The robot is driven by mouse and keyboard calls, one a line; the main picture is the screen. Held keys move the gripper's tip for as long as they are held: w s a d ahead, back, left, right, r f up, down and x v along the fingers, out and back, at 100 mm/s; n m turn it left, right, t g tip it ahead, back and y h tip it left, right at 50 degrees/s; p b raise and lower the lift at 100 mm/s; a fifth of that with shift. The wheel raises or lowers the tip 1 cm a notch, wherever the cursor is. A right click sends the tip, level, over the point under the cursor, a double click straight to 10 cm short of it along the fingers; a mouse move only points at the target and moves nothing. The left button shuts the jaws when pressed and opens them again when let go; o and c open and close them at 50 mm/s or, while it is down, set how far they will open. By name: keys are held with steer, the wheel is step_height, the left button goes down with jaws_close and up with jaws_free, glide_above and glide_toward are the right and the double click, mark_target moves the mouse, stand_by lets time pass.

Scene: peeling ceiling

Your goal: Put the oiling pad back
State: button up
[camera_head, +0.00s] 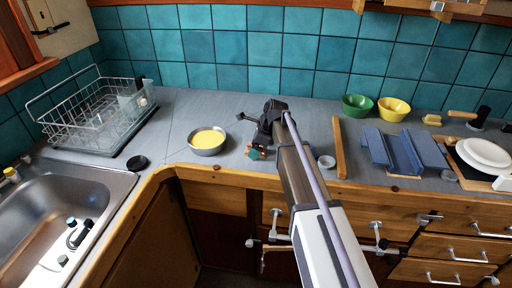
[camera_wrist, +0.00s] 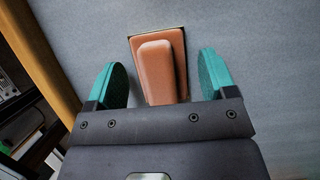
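The oiling pad (camera_wrist: 160,62), a brown-orange block with a raised handle, shows between the fingers of my gripper (camera_wrist: 163,75) in the wrist view. The teal fingertips are apart, with a gap on each side of the pad. The pad appears to lie on the grey counter; its near part is hidden behind the gripper body. In the head view my gripper (camera_head: 254,138) is low over the counter, right of a metal bowl with yellow contents (camera_head: 208,140).
A wire dish rack (camera_head: 95,112) and a sink (camera_head: 65,205) are at left. Right of my arm are a wooden strip (camera_head: 339,148), a blue folded rack (camera_head: 402,152), green (camera_head: 357,105) and yellow (camera_head: 394,110) bowls, and white plates (camera_head: 486,152). The counter behind my gripper is clear.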

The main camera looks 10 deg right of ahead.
steer(key=p+v, duration=1.1)
steer(key=v, duration=0.1)
steer(key=s+a+n+g+h, duration=0.1)
steer(key=s+a+n+h, duration=0.1)
steer(key=s+n, duration=0.9)
steer(key=s+a+f+n+h, duration=0.1)
steer(key=s+a+n+h, duration=0.1)
steer(key=s+n, duration=0.9)
steer(key=s, duration=0.5)
steer(key=shift+g, duration=0.4)
steer(key=shift+a+f, duration=0.15)
